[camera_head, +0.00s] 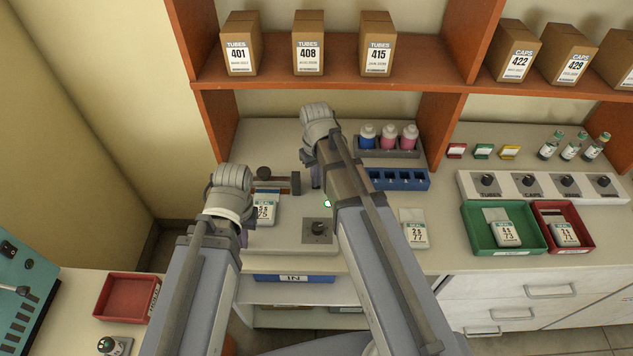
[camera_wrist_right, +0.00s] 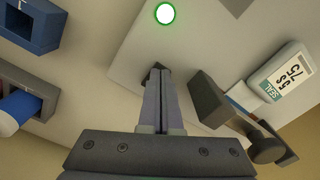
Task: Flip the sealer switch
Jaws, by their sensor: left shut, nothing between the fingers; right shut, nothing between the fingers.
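The sealer (camera_head: 275,238) is a pale, flat unit on the bench, with a dark press arm (camera_head: 295,183) at its back and a dark knob (camera_head: 318,228) at its front. A green lamp (camera_head: 327,203) on it is lit; it also shows in the right wrist view (camera_wrist_right: 165,14). My right gripper (camera_wrist_right: 157,75) is shut and empty, its tips at a small dark part on the sealer's surface that may be the switch; the fingers mostly cover it. I cannot tell whether they touch. My left gripper (camera_head: 243,238) is shut, low over the sealer's left side, largely hidden by its wrist.
A labelled seal pack (camera_head: 263,212) lies by the press arm. A bottle rack (camera_head: 388,150) and a blue rack (camera_head: 398,180) stand right of my right arm. Green (camera_head: 470,238) and red (camera_head: 590,242) trays lie further right. A shelf (camera_head: 270,75) with boxes hangs above.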

